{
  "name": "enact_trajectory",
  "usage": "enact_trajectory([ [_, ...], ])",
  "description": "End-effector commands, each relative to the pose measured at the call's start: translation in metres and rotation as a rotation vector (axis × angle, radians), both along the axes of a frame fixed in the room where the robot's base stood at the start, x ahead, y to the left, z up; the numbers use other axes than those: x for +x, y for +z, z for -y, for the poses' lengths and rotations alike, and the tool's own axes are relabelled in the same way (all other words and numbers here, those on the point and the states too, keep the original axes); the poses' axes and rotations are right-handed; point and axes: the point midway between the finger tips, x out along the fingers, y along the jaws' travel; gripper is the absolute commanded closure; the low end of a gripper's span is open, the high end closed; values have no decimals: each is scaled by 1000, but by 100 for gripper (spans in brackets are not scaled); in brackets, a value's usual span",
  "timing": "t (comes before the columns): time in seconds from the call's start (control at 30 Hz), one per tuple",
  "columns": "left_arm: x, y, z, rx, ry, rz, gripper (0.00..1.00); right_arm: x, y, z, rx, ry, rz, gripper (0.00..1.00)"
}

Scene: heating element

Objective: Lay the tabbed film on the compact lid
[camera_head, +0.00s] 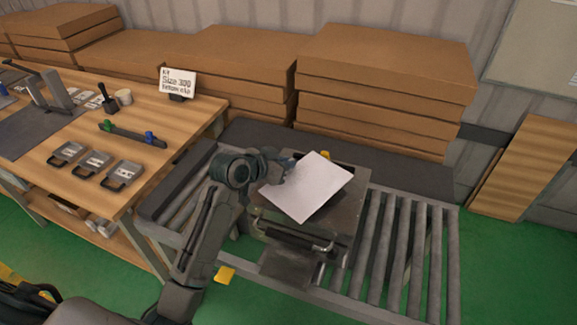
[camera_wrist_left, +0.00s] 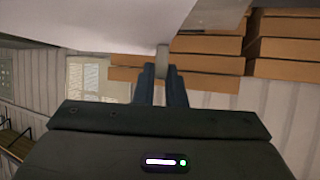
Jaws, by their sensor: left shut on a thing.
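A white film (camera_head: 318,187) is held tilted above a grey metal box with a front handle, whose top (camera_head: 345,212) I take to be the compact lid. The film hides much of that top. My left gripper (camera_head: 284,172) is at the film's left edge, shut on it. In the left wrist view the film (camera_wrist_left: 90,22) spreads across the top, and a narrow tab (camera_wrist_left: 163,57) sits between the fingertips (camera_wrist_left: 162,74). Whether the film touches the lid I cannot tell. My right gripper is not in view.
The box rests on a roller conveyor (camera_head: 400,250). Stacked cardboard boxes (camera_head: 385,75) stand behind it. At left, a wooden table (camera_head: 150,110) holds several small handled plates (camera_head: 95,163), tools and a sign (camera_head: 178,81). Bare rollers lie to the box's right.

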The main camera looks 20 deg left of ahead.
Motion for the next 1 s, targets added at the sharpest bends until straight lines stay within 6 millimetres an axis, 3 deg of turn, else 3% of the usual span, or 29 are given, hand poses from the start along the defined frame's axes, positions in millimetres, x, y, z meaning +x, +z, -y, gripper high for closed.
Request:
enact_trajectory([
  [0.17, 11, -3, 7, 0, -1, -1, 100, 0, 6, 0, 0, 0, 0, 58],
  [0.43, 10, -34, 7, 0, 0, -2, 100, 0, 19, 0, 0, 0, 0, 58],
  [0.77, 10, -39, 6, 0, 1, 0, 100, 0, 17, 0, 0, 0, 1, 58],
  [0.8, 11, -38, 6, 1, 0, 1, 84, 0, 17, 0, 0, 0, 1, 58],
  [0.87, 10, -38, 6, 1, 0, 1, 72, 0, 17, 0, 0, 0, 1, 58],
  [0.9, 10, -38, 6, 1, 0, 1, 68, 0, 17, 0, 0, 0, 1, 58],
  [1.0, 10, -38, 6, 1, 0, 1, 68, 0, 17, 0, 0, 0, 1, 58],
])
